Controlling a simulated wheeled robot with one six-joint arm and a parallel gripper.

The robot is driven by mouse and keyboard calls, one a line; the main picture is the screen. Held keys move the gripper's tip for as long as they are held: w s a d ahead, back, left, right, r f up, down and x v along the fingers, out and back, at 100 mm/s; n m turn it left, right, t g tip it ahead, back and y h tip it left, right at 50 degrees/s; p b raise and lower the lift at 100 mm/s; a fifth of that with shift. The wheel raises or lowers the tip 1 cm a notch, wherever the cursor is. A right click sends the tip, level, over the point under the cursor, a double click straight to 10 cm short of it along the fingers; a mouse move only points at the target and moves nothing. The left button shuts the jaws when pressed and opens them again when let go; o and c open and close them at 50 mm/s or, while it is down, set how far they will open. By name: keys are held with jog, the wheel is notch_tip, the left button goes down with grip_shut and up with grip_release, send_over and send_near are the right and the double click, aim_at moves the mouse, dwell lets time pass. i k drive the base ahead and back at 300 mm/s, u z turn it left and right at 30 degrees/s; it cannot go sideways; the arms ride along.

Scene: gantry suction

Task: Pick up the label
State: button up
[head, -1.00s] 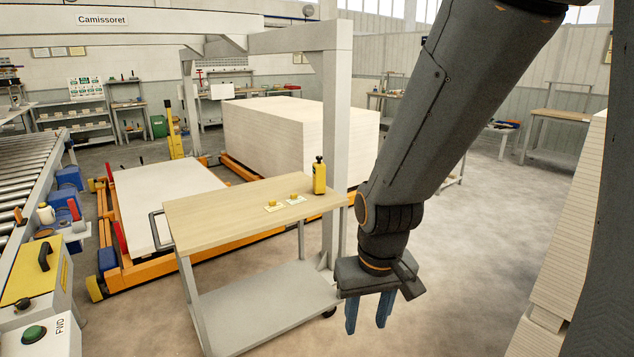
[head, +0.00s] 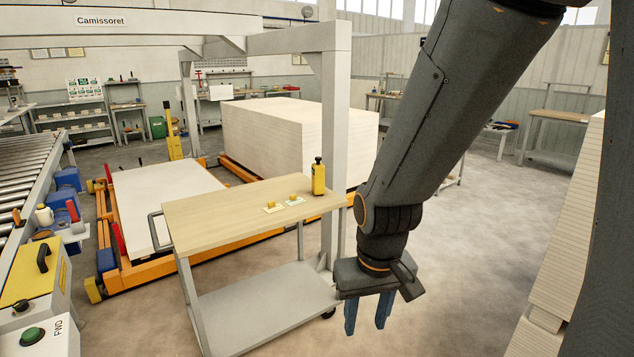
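Two small pale labels lie side by side on the wooden top of a cart (head: 225,217). The left label (head: 274,211) and the right label (head: 299,202) each have a small yellow block on them. I cannot tell which one the task means. My gripper (head: 367,318) hangs pointing down, to the right of the cart and apart from it. Its blue fingers are spread with a gap between them, and nothing shows between them.
A yellow bottle (head: 318,177) stands on the cart top at its right end. A white gantry post (head: 336,150) rises behind the cart. A roller conveyor (head: 25,185) and a yellow control box (head: 40,272) are at the left. Open floor (head: 470,240) lies to the right.

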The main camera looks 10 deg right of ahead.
aim_at(272, 207)
jog(key=i, duration=2.45)
jog(key=u, duration=0.45)
